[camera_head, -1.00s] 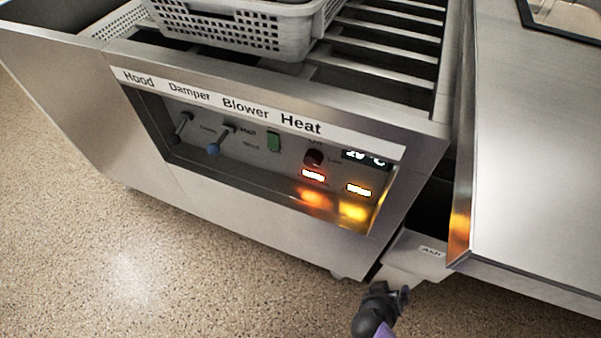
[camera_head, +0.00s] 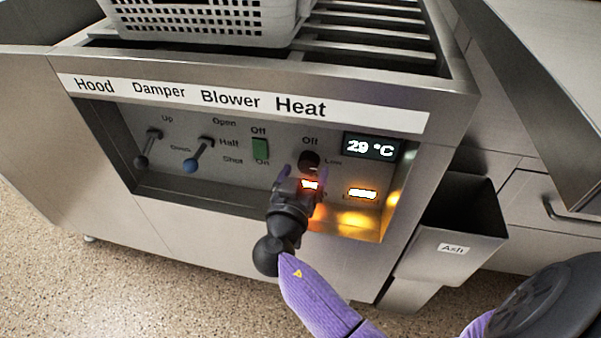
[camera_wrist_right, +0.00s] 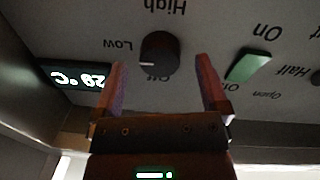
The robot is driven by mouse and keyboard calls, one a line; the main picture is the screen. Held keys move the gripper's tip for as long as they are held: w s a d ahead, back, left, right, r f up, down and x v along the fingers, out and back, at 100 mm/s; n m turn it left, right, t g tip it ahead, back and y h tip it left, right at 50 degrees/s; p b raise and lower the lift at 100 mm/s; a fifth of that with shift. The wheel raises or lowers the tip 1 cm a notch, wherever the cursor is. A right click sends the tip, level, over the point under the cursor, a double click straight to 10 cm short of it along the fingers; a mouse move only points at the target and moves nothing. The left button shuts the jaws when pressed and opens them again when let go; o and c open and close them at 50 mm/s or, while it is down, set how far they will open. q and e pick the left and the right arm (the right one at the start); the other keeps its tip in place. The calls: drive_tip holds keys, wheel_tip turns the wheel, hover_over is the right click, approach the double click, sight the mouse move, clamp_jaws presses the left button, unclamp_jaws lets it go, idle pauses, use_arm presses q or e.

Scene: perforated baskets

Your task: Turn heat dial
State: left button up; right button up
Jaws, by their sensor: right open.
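The heat dial (camera_head: 309,160) is a black round knob under the "Heat" label, between the "Off" and "Low" marks. My right gripper (camera_head: 296,172) is open just in front of the dial. In the right wrist view its fingers (camera_wrist_right: 160,75) stand apart on either side of the dial, and I see no contact. My left gripper is not in view.
A green blower switch (camera_head: 260,148), a blue-tipped damper lever (camera_head: 198,155) and a hood lever (camera_head: 148,149) sit to the left. A white perforated basket (camera_head: 205,22) rests on top. An ash bin (camera_head: 457,222) stands at the right.

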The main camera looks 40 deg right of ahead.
drive_tip(key=shift+w+d, duration=0.45)
drive_tip(key=shift+d, duration=0.15)
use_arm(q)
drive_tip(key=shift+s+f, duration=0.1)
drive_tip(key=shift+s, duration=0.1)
use_arm(e)
drive_tip(key=c, duration=0.4)
clamp_jaws()
